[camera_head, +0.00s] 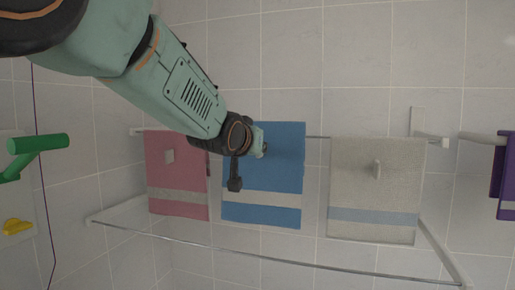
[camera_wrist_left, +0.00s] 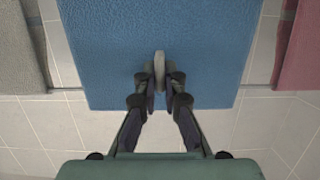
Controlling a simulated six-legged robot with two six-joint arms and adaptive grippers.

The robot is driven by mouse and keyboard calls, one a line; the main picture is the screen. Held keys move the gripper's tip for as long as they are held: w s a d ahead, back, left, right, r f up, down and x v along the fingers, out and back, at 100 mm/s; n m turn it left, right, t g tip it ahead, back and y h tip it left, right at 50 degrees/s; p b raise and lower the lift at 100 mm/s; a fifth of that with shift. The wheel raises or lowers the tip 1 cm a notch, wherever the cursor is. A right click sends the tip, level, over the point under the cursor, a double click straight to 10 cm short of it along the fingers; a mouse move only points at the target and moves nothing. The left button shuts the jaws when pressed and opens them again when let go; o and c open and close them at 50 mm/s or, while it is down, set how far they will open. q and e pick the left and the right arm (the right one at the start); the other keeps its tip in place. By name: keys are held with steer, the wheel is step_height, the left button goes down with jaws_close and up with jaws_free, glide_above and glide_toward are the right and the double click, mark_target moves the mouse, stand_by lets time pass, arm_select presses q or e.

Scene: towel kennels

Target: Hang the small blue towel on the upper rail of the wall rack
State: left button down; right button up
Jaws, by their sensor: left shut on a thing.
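The small blue towel (camera_head: 270,180), with a white stripe low down, is spread flat in the head view between a pink and a beige towel. My left gripper (camera_head: 261,141) is at its upper part. In the left wrist view the gripper (camera_wrist_left: 161,75) is shut on the grey tab of the blue towel (camera_wrist_left: 200,40). The upper rail (camera_head: 317,137) shows on both sides and passes behind the towel, whose top edge is slightly above it. I cannot tell whether the towel rests over the rail. My right gripper is not in view.
A pink towel (camera_head: 178,180) and a beige towel (camera_head: 372,190) hang on the same rail, close on either side. A bare lower rail (camera_head: 290,261) crosses below. A purple towel (camera_head: 500,180) hangs at far right. A green peg (camera_head: 42,144) is at left.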

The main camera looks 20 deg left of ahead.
arm_select(q)
steer(key=shift+s+f+b, duration=0.15)
steer(key=shift+f+b, duration=0.9)
steer(key=shift+f, duration=0.3)
steer(key=c, duration=1.4)
jaws_free()
steer(key=shift+o, duration=0.2)
steer(key=o, duration=0.4)
steer(key=s+p, duration=0.5)
steer(key=s, duration=0.4)
steer(key=shift+a+p, duration=0.15)
steer(key=shift+p, duration=0.2)
